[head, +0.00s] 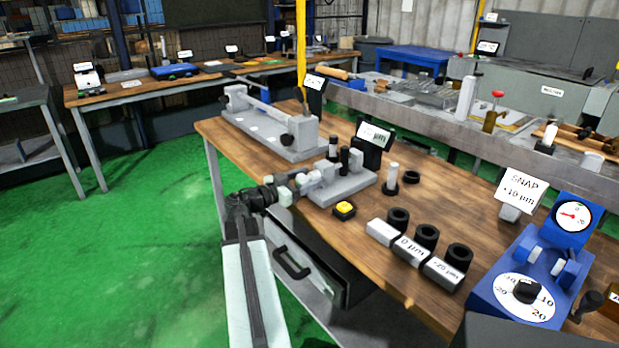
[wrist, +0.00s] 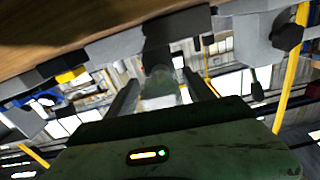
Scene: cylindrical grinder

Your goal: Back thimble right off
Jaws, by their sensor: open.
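A grey bench fixture (head: 345,189) with upright blocks stands near the left edge of the wooden bench. A pale thimble (head: 311,181) sticks out at its left side, towards my arm. My gripper (head: 293,189) is at this end in the head view, with its jaws open. In the wrist view my open gripper (wrist: 163,97) has a dark finger on each side of a blurred, greyish round part (wrist: 160,86), which looks like the thimble. I cannot tell whether the fingers touch it. The thimble's near end is partly hidden by the gripper in the head view.
A yellow button (head: 344,209) sits just in front of the fixture. Black rings on grey blocks (head: 411,249) and a blue gauge (head: 533,272) stand to the right. A longer grey bench device (head: 270,131) lies behind. An open drawer (head: 300,262) hangs below the bench edge.

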